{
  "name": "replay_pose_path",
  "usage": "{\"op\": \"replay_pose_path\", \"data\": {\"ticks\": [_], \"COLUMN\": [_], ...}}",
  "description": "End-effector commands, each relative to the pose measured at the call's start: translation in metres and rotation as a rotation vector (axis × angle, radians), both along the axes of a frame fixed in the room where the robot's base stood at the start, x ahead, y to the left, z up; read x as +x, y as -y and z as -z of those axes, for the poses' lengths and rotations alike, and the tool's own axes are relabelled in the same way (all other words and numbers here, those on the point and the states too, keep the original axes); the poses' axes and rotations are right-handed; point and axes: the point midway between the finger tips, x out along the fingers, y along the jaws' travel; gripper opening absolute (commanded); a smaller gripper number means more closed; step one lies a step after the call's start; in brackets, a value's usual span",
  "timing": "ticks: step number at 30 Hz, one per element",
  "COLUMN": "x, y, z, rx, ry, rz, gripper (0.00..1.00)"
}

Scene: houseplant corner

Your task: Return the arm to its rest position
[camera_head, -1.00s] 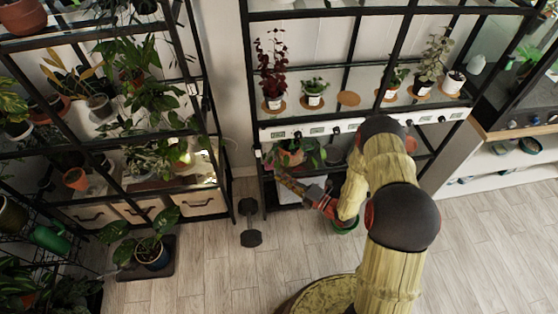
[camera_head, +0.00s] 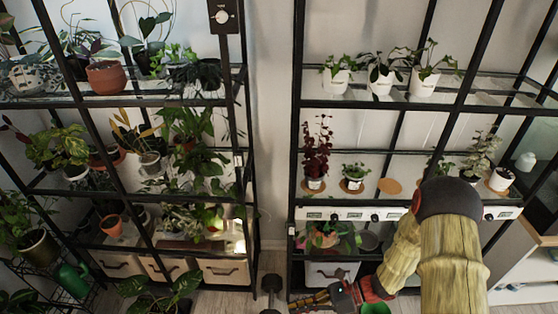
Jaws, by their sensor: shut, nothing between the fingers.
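My arm (camera_head: 450,245), with straw-coloured links and dark joints, rises from the bottom right and bends down to the left. My gripper (camera_head: 308,302) is at the bottom of the view, low in front of the right rack. It is shut and empty. A red and dark wrist part (camera_head: 350,294) joins it to the arm. The gripper looks clear of the rack, though its exact distance is hard to tell. The lower part of the arm is cut off by the frame's bottom edge.
The right rack (camera_head: 297,130) holds potted plants; a leafy plant (camera_head: 328,236) sits on its low shelf above my gripper. The left rack (camera_head: 245,150) is full of plants. A green watering can (camera_head: 75,281) is at lower left.

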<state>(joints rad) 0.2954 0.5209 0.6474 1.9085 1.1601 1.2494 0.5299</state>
Motion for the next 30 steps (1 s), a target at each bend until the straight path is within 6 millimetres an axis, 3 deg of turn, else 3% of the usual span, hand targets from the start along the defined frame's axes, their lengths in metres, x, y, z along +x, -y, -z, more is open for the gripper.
{"op": "replay_pose_path", "data": {"ticks": [1, 6, 12, 21, 30], "x": [-0.01, -0.043, -0.064, -0.073, -0.081], "y": [0.005, 0.033, 0.072, 0.126, 0.152], "z": [-0.016, -0.055, -0.098, -0.171, -0.258], "rx": [-0.044, -0.18, -0.333, -0.588, -0.895], "ry": [0.1, 0.412, 0.726, 1.085, 1.326], "rz": [-0.102, -0.453, -0.821, -1.28, -1.539], "gripper": [0.0, 0.0, 0.0, 0.0, 0.0]}}
